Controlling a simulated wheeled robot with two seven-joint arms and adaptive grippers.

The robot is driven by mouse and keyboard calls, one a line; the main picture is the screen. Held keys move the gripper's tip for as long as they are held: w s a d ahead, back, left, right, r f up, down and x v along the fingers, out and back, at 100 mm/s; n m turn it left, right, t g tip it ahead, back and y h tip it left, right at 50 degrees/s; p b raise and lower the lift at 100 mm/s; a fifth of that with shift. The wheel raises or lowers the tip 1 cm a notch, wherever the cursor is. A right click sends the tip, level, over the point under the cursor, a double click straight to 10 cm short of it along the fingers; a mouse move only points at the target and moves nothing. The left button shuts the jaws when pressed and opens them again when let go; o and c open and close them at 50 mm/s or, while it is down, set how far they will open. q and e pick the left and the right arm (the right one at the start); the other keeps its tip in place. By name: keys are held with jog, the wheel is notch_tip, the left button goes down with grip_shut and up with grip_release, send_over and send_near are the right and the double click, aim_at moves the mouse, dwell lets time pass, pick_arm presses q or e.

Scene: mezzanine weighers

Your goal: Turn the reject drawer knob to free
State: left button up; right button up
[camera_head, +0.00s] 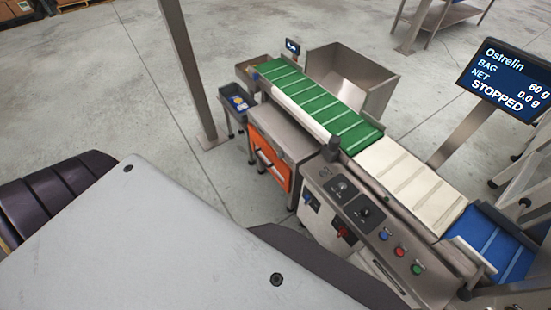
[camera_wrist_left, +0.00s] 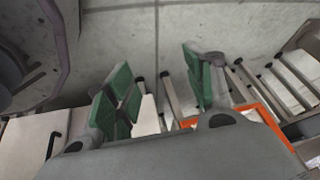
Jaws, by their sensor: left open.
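The reject drawer (camera_head: 270,155) is an orange-framed front with a dark handle, under the green belt in the head view. A blue knob (camera_head: 308,197) and a red knob (camera_head: 341,229) sit on the grey cabinet front to its right. I cannot tell which knob belongs to the drawer, nor read their settings. My left gripper (camera_wrist_left: 160,92) shows in the left wrist view, open and empty with green pads apart. An orange frame (camera_wrist_left: 268,118) lies beyond it to the right. No knob is clear there. My right gripper is not in view.
The control panel (camera_head: 342,187) carries dials and blue, red and green buttons. Above it run green (camera_head: 315,100), white and blue belts. A screen (camera_head: 505,82) reads STOPPED. A steel post (camera_head: 188,65) stands left of the machine. Open floor lies around it. My arm covers the lower left.

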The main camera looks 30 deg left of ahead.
pick_arm(q)
jog(key=w+a+r+t+b, duration=0.35)
jog(key=w+a+b, duration=0.3)
jog(key=w, duration=0.35)
jog(key=w+a+r+t+b, duration=0.3)
jog(key=w+a+t+b, duration=0.15)
jog(key=w+b, duration=0.4)
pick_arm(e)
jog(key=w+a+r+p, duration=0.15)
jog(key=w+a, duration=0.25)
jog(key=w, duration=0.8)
pick_arm(q)
jog(key=w+d+r+m+t+h+b, duration=0.1)
jog(key=w+r+m+t+h+b, duration=0.1)
jog(key=w+r+b, duration=0.4)
jog(key=w+d+r+m+t+h+b, duration=0.1)
jog(key=w+r+m+t+h+b, duration=0.1)
jog(key=w+r+h+b, duration=0.2)
jog(key=shift+w+d+r+m+h+b, duration=0.35)
jog(key=shift+w+r+b, duration=0.75)
jog(key=shift+r+b, duration=0.95)
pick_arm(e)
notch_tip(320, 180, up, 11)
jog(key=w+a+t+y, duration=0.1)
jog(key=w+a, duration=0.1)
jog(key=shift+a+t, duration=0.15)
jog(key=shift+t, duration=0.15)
